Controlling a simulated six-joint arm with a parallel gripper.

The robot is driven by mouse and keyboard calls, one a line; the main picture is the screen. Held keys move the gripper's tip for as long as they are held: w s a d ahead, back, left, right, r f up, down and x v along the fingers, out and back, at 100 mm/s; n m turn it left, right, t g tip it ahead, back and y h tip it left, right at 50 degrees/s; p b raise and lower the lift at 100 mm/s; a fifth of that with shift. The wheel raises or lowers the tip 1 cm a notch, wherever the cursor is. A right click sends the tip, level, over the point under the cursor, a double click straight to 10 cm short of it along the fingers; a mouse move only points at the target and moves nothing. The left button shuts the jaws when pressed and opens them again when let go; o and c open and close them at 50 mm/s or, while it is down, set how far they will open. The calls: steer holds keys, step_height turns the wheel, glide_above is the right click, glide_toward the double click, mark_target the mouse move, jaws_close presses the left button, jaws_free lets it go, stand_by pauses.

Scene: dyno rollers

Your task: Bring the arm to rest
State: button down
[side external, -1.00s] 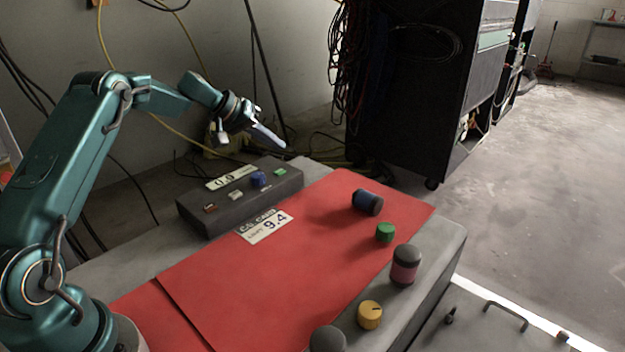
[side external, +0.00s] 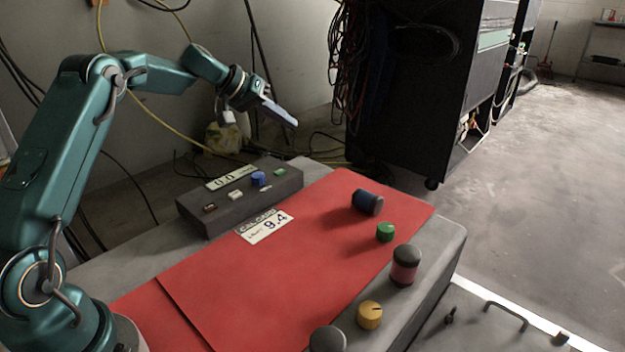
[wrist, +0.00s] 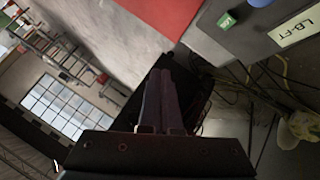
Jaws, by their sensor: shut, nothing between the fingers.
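My gripper (side external: 277,108) is in the air above and behind the grey control box in the side external view, with its fingers pointing right and slightly down. In the wrist view my gripper (wrist: 163,75) shows two dark fingers lying side by side, shut and empty. It touches nothing that I can see. The dark grey control box (side external: 222,215) stands at the back left of the red mat (side external: 260,265). It carries a display, a blue knob (side external: 259,179) and small buttons. The green button (wrist: 227,20) shows in the wrist view.
On the bench are a blue-and-black roller (side external: 367,202), a green knob (side external: 385,232), a pink-and-black roller (side external: 404,265) and a yellow knob (side external: 369,315). A printed card (side external: 264,226) lies on the mat. A tall black cabinet (side external: 410,100) stands behind. The air around my gripper looks clear.

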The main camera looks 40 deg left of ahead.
steer(key=s+d+r+m, duration=0.3)
steer(key=s+d+r, duration=0.1)
steer(key=d+r, duration=0.55)
steer(key=s+d+r+m+g, duration=0.1)
steer(key=s+d+r+m, duration=0.1)
steer(key=s+d, duration=0.75)
steer(key=s+a+f+g+y, duration=0.1)
steer(key=s+f, duration=0.5)
steer(key=s, duration=0.3)
steer(key=s+a+f+g+y, duration=0.1)
steer(key=s+f+y, duration=0.1)
steer(key=s+f, duration=0.4)
steer(key=s, duration=0.4)
steer(key=shift+s+a+n+g, duration=0.25)
steer(key=shift+n+g, duration=0.05)
steer(key=shift+g, duration=0.1)
steer(key=shift+f, duration=0.1)
